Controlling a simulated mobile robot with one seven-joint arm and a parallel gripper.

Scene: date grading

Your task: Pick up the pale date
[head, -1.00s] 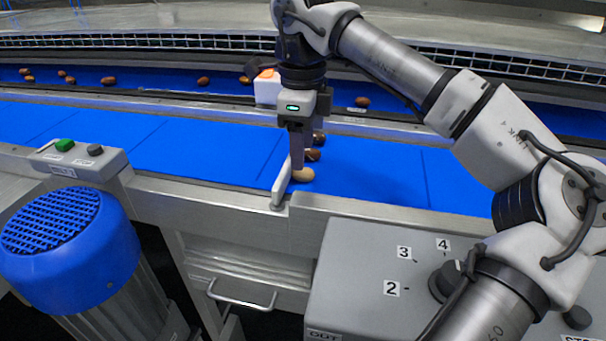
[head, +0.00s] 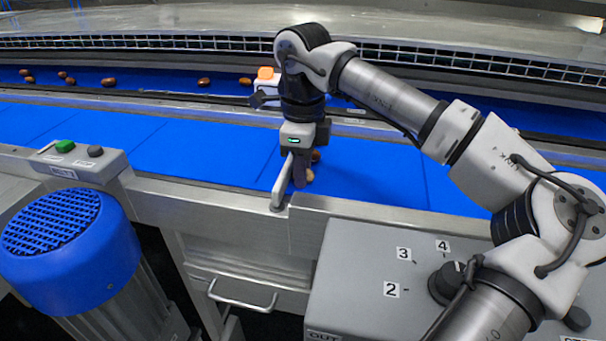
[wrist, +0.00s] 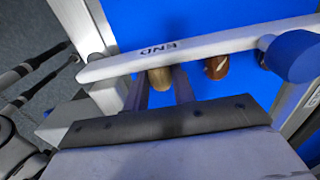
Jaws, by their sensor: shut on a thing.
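The pale date (head: 309,175) lies on the blue belt beside the grey end bar (head: 283,184); my gripper partly hides it in the head view. My gripper (head: 301,179) is lowered to the belt, fingers pointing down. In the wrist view the pale date (wrist: 160,79) sits between the two fingers, which are shut on it. The bar marked END (wrist: 190,50) crosses above and covers part of the date there. A brown date (head: 316,156) lies just behind the pale one; a brown date (wrist: 216,68) shows right of the fingers in the wrist view, outside them.
The blue belt (head: 380,178) is clear to the right and left. Several brown dates ride on the far belt (head: 150,85). A white and orange block (head: 266,80) stands behind my gripper. A grey control box (head: 365,250) with a knob stands in front at the right.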

